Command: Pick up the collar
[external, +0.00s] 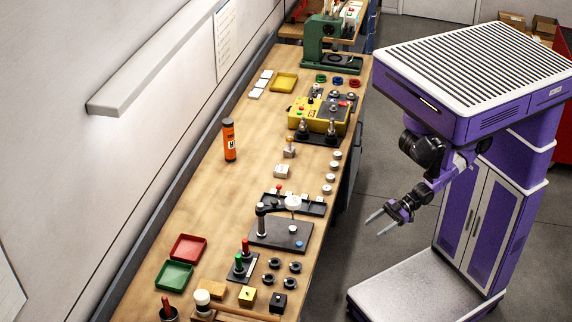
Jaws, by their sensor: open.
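My gripper (376,225) is open and empty. It hangs in the air over the floor, to the right of the long wooden workbench (190,200) and apart from it. I cannot tell for sure which thing is the collar. Several small dark ring-shaped parts (274,263) lie near the front of the bench. Green (321,79), blue (338,82) and red (354,83) ring-like parts lie near the far end. My gripper touches none of these.
A black plate with a post (268,233), a black tray (317,209), an orange cylinder (229,141), a yellow box (307,116) and a green press (315,45) stand on the bench. Red (187,248) and green (173,275) trays lie at left. Bare wood lies mid-bench.

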